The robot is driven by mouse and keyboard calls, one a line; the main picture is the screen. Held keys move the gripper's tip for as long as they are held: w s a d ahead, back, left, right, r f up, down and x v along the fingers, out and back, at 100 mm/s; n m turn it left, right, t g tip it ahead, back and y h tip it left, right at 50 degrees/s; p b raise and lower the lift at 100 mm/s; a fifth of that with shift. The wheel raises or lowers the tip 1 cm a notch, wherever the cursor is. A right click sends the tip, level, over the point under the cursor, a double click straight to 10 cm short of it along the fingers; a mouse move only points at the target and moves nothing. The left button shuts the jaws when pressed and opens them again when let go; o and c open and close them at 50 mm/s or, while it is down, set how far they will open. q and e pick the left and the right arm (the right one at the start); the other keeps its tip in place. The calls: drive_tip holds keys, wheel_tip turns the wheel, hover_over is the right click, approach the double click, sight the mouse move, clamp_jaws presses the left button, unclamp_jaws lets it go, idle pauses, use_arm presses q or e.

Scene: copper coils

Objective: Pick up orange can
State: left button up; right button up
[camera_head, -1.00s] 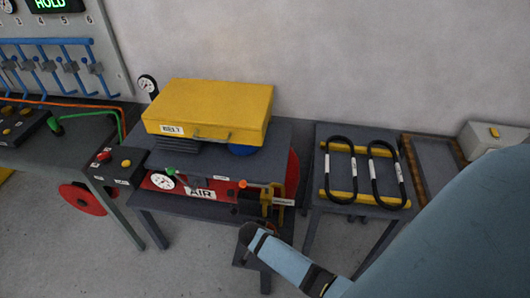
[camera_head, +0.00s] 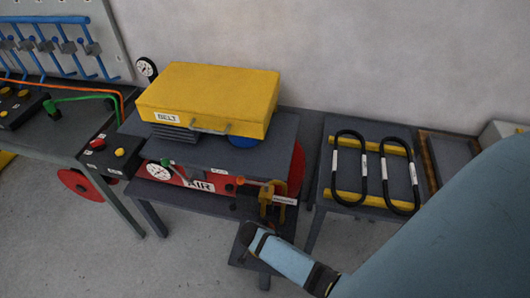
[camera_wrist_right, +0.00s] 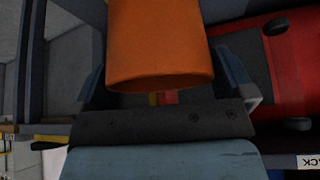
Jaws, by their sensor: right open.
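In the right wrist view the orange can (camera_wrist_right: 158,45) is large and close, at the top middle. My right gripper (camera_wrist_right: 166,76) is open, with one dark finger to the left of the can and one to its right. The can appears to be between the fingers, with a gap at each side; I cannot tell its depth between them. In the head view my light blue right arm reaches in from the lower right to the dark table. I cannot make out its fingers or the orange can there. My left gripper is not in view.
A yellow case marked BELT (camera_head: 208,98) lies on the dark table, above a red unit marked AIR (camera_head: 196,183). A side table with black belts (camera_head: 345,165) stands to the right. A bench with hoses (camera_head: 60,120) is at the left. A red body (camera_wrist_right: 280,60) is right of the can.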

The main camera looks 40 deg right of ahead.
drive_tip(key=shift+a, duration=0.1)
drive_tip(key=shift+c, duration=0.8)
drive_tip(key=c, duration=1.2)
drive_tip(key=shift+r, duration=0.15)
